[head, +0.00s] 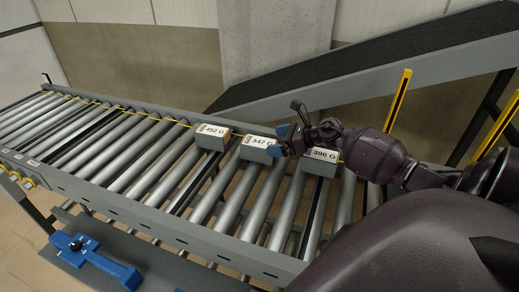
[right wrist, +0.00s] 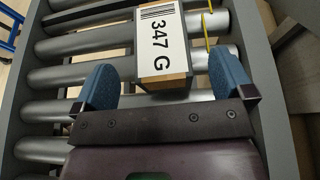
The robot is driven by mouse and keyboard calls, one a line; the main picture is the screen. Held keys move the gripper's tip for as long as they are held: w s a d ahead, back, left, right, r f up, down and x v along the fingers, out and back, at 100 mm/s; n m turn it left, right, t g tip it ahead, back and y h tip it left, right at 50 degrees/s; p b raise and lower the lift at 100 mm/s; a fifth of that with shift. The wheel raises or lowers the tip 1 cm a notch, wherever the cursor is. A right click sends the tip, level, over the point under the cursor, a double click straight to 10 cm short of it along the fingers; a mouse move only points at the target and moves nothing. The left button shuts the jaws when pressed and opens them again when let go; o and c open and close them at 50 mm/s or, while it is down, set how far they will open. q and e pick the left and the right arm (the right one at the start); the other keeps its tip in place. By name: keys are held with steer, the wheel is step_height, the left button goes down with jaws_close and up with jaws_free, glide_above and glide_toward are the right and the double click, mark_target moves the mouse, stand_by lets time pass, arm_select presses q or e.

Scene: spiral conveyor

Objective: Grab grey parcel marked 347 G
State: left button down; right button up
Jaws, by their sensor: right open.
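The grey parcel marked 347 G (head: 257,150) sits on the roller conveyor between two other parcels. In the right wrist view the 347 G parcel (right wrist: 163,52) shows its white label and a brown edge. My right gripper (head: 287,137) is open beside it. In the right wrist view its two blue fingers (right wrist: 165,80) are spread, one to each side of the parcel's near end, with gaps on both sides. My left gripper is not in view.
Parcel 352 G (head: 212,137) sits to the left and parcel 386 G (head: 320,160) to the right, partly behind my right gripper. The roller conveyor (head: 120,140) is clear further left. A dark inclined belt (head: 350,72) rises behind. A blue device (head: 92,258) lies at the front left.

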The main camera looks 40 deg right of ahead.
mark_target(262, 142)
steer(key=x, duration=0.5)
steer(key=c, duration=1.2)
steer(key=shift+r, duration=0.1)
